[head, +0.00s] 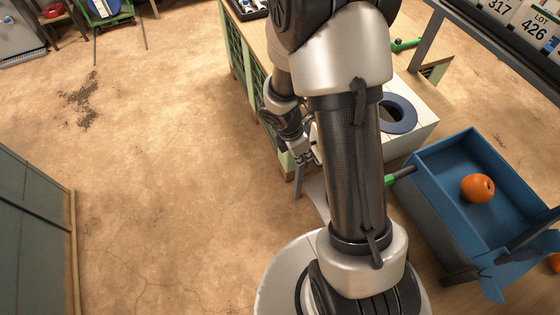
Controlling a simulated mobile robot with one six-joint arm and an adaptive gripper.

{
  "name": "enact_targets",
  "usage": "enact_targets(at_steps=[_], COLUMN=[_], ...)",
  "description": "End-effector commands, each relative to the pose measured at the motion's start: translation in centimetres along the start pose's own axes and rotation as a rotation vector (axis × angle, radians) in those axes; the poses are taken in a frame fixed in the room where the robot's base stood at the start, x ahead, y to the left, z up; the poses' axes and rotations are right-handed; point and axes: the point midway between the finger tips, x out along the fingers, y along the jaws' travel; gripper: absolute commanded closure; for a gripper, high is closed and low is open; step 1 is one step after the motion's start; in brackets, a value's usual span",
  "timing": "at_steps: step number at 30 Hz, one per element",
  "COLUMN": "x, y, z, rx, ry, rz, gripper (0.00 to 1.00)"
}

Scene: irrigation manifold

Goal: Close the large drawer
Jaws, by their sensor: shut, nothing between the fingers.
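My gripper (309,152) is small in the head view, left of my arm's thick forearm link and pointing down. It is shut and empty. It is beside the near end of a wooden-topped bench with green slatted sides (240,62). I cannot pick out the large drawer for certain. A pale flat panel (314,190) shows just below the gripper, partly behind my arm, and I cannot tell whether it belongs to a drawer. My arm hides much of the middle of the view.
A white box with a dark round ring (398,112) stands right of my arm. A blue tray (418,163) holding an orange (477,188) is at the right. A green-grey cabinet (35,235) stands at the left. The sandy floor (160,160) between is clear.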

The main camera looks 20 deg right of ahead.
Motion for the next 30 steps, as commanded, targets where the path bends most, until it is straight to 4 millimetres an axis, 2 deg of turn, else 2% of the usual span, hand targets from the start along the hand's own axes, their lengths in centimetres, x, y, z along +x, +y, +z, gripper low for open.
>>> enact_targets(at_steps=[1, 6, 12, 18, 30], x=[0.3, 1.3, 2.0, 2.2, 2.0], y=[-0.1, -0.1, -0.1, -0.1, 0.1], z=[1.5, 4.8, 6.9, 7.5, 7.2], rx=[0.009, 0.005, 0.002, -0.001, -0.001], ry=[0.0, 0.0, 0.0, 0.0, 0.0], rz=[-0.002, -0.002, 0.0, 0.001, 0.001], gripper=[1.0, 1.0, 1.0, 1.0, 1.0])
